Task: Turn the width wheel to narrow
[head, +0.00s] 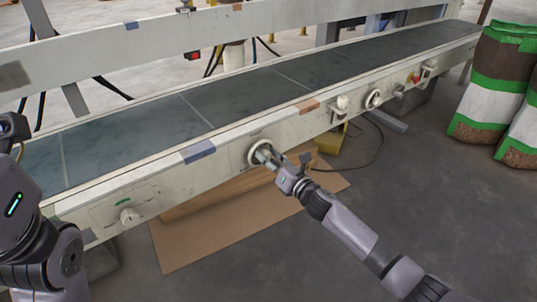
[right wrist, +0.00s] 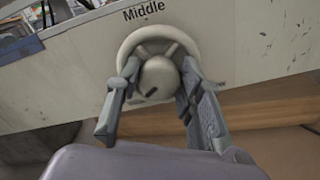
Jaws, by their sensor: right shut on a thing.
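The width wheel (head: 252,148) is a pale round handwheel on the front side rail of the conveyor. In the right wrist view the wheel (right wrist: 124,52) has a rounded hub with spokes and a short dark mark low on the hub. The word "Middle" stands on the panel above it. My right gripper (head: 266,155) reaches the wheel from the front right. In the right wrist view its fingers (right wrist: 159,74) are shut on the wheel, one on each side of the hub. Part of my left arm shows at the left edge; its gripper is not visible.
The conveyor belt (head: 250,92) runs diagonally behind the rail. Another round knob (head: 374,99) and a red button (head: 416,78) sit farther right, a small knob (head: 129,215) at left. Cardboard (head: 200,240) lies below. Filled bags (head: 495,85) stand at right.

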